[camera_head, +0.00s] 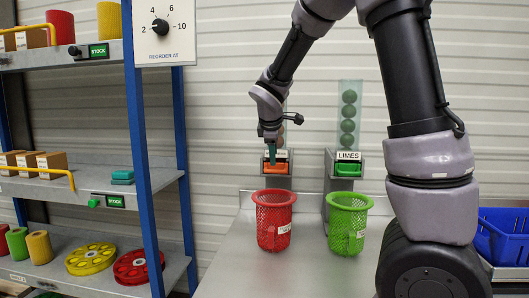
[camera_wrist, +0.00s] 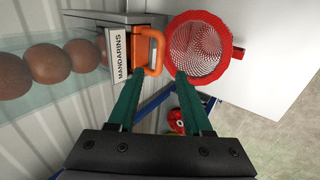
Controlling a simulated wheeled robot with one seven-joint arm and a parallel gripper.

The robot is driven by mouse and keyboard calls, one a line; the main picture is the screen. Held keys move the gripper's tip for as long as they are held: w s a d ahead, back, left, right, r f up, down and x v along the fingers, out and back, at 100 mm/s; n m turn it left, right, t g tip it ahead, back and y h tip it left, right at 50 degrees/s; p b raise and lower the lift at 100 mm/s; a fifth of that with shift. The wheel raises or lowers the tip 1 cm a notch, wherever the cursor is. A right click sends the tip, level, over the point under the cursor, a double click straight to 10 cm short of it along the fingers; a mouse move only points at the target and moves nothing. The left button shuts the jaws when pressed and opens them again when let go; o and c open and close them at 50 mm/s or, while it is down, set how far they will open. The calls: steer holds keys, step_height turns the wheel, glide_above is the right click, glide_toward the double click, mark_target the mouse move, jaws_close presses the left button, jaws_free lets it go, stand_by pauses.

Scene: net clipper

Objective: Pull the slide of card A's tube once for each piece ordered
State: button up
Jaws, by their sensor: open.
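My gripper (camera_head: 271,158) is open at the mandarins dispenser, its green fingers (camera_wrist: 158,77) on either side of the orange slide handle (camera_wrist: 153,52). Whether they touch the handle I cannot tell. The orange slide (camera_head: 279,169) also shows in the head view. The mandarins label (camera_wrist: 118,54) is readable in the wrist view, beside a clear tube with several brown-orange balls (camera_wrist: 50,63). To the right stands the limes tube (camera_head: 348,112) with green balls and a green slide (camera_head: 347,170). No card marked A is readable.
A red mesh basket (camera_head: 274,222) stands below the mandarins slide, a green one (camera_head: 348,225) below the limes slide. Both carry small unreadable tags. A reorder dial (camera_head: 160,27) hangs at upper left beside shelves (camera_head: 50,185). A blue bin (camera_head: 503,238) is at right.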

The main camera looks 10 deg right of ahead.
mark_target(275, 172)
steer(key=x, duration=0.9)
steer(key=shift+w+d+f, duration=0.1)
steer(key=shift+w+f, duration=0.05)
steer(key=shift+f, duration=0.05)
jaws_close()
